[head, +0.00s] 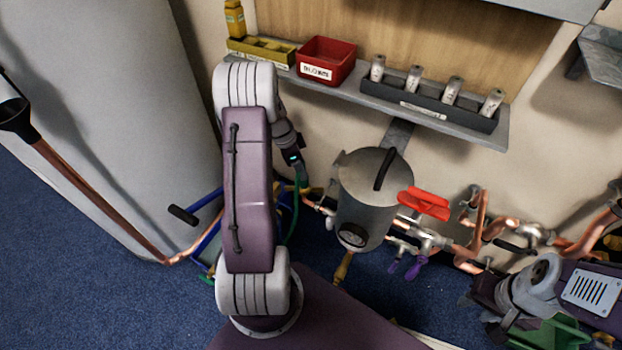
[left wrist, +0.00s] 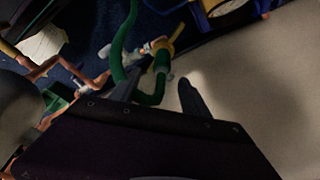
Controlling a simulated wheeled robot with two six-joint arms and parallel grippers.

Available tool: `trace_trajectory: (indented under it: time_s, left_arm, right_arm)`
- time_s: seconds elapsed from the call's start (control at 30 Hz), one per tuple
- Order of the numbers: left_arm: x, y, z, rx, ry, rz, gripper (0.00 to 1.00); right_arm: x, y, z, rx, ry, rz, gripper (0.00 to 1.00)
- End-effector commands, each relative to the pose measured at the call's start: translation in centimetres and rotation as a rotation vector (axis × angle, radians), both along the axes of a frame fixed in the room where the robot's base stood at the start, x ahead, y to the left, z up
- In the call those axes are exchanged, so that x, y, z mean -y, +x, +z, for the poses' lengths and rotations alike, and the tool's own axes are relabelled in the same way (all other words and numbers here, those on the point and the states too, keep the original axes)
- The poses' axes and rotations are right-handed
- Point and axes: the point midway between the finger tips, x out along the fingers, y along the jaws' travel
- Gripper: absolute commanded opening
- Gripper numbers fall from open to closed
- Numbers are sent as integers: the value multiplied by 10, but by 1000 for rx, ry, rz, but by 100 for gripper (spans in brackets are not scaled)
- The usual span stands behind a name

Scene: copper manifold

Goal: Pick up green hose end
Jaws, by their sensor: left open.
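The green hose (left wrist: 120,52) curves down and loops back up in the left wrist view. Its thicker green end (left wrist: 161,62) is beside a pale fitting with a yellow handle; I cannot tell whether they are joined. My left gripper (left wrist: 160,91) is open, with one finger on each side of the hose loop; contact is unclear. In the head view the hose (head: 294,215) hangs below my left wrist, and the fingers are mostly hidden. My right gripper (head: 492,305) is at the lower right, far from the hose; its jaw state is unclear.
A grey canister (head: 375,200) and copper pipework with a red handle (head: 424,203) stand right of the hose. A shelf above holds a red bin (head: 326,61) and a dark rack (head: 428,105). A large pale tank (head: 120,110) stands left. Blue floor is clear at lower left.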

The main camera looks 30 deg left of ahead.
Motion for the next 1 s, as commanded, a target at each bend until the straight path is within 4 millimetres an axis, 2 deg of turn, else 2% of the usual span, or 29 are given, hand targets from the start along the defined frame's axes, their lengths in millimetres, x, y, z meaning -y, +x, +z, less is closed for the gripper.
trace_trajectory:
  time_s: [0.03,0.13,0.37,0.53,0.6,0.83,0.87,1.0]
  left_arm:
    - [2,1,-13,-1,-1,-2,54]
    - [5,5,-31,0,-1,-1,54]
    - [6,8,-40,0,0,0,54]
    - [8,14,-73,-1,0,-1,54]
    - [10,17,-83,-1,0,-1,54]
    - [12,18,-82,0,0,1,54]
    - [11,18,-82,0,0,0,51]
    - [12,18,-82,0,0,0,12]
  right_arm:
    - [0,0,-11,0,0,0,36]
    - [0,0,-24,-1,0,0,36]
    - [0,0,-31,0,0,0,36]
    - [0,0,-61,0,0,0,36]
    - [0,0,-67,-1,0,0,36]
    - [0,0,-65,0,0,0,36]
    - [0,0,-65,0,0,0,36]
    - [0,0,-65,0,0,0,36]
